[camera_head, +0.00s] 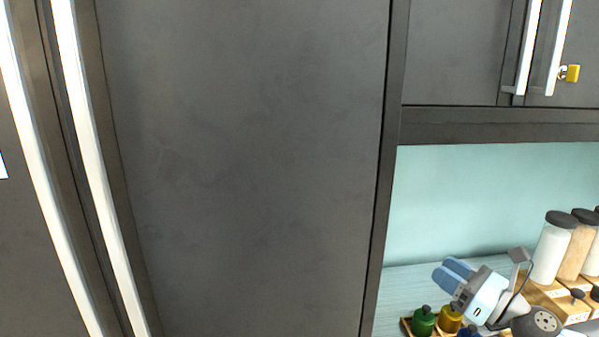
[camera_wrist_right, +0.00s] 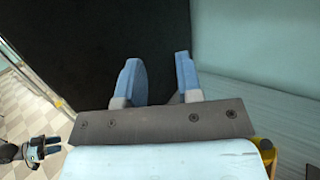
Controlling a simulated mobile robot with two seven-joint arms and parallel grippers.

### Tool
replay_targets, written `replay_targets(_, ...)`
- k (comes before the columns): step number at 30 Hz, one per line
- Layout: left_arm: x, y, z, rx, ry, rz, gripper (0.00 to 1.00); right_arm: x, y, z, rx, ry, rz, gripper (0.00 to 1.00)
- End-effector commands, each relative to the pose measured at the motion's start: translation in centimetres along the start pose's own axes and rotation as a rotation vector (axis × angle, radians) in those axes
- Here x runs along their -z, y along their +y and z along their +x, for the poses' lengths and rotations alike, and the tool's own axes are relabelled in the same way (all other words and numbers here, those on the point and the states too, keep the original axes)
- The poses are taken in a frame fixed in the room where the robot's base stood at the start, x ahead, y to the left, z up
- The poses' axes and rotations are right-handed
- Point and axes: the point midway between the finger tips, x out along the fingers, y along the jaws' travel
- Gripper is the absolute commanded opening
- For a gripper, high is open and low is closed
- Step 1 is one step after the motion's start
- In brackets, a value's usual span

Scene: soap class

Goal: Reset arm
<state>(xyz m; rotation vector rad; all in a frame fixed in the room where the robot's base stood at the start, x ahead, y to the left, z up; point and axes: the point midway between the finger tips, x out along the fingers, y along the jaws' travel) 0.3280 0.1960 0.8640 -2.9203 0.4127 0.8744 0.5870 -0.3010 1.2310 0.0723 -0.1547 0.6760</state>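My right gripper (camera_head: 454,276) shows at the lower right of the head view, raised in front of the counter with its blue fingers pointing up and left. In the right wrist view its two blue fingers (camera_wrist_right: 160,80) stand apart with nothing between them, facing a dark panel. My left gripper is not in the head view. In the right wrist view a gripper with blue fingers (camera_wrist_right: 44,149) shows small at the lower left, apparently my left one; its opening is too small to tell.
A tall dark cabinet panel (camera_head: 245,160) fills the middle. White-handled doors (camera_head: 95,170) are at the left. On the counter (camera_head: 400,287) stand a green bottle (camera_head: 423,321), a yellow bottle (camera_head: 450,318) and black-lidded jars (camera_head: 553,247), close to my right gripper. A yellow tag (camera_head: 572,73) hangs at an upper door.

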Motion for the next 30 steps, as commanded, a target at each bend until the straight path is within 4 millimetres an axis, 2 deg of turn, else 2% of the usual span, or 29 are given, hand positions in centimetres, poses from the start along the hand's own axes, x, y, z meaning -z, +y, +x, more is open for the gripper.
replay_targets(1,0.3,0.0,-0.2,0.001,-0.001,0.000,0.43,3.2,1.3,-0.7,0.049,-0.010,0.265,0.33)
replay_targets(5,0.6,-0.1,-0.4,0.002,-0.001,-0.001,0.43,10.6,4.2,-3.2,0.210,-0.050,0.935,0.33)
replay_targets(6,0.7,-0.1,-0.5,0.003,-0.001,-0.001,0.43,12.9,5.3,-4.3,0.270,-0.067,1.138,0.33)
replay_targets(8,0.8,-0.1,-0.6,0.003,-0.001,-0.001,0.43,16.4,7.2,-6.1,0.369,-0.102,1.439,0.33)
replay_targets(9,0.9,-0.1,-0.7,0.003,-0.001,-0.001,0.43,18.8,8.6,-7.4,0.443,-0.131,1.636,0.33)
replay_targets(12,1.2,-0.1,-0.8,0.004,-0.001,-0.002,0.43,24.0,12.7,-11.0,0.639,-0.231,2.094,0.33)
replay_targets(16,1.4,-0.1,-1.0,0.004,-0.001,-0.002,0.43,28.8,17.9,-15.2,0.880,-0.396,2.547,0.33)
replay_targets(18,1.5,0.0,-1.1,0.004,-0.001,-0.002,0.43,30.4,20.2,-16.9,0.985,-0.482,2.713,0.33)
replay_targets(21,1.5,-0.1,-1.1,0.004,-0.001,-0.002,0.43,31.8,22.6,-18.6,1.090,-0.580,2.864,0.33)
replay_targets(22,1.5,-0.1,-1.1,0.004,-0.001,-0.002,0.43,32.0,23.0,-18.9,-1.099,0.595,-2.865,0.33)
replay_targets(25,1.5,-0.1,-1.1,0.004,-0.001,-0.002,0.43,32.5,23.8,-19.4,-1.088,0.607,-2.798,0.33)
replay_targets(30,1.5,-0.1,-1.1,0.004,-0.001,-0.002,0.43,32.5,23.8,-19.4,-1.088,0.607,-2.798,0.33)
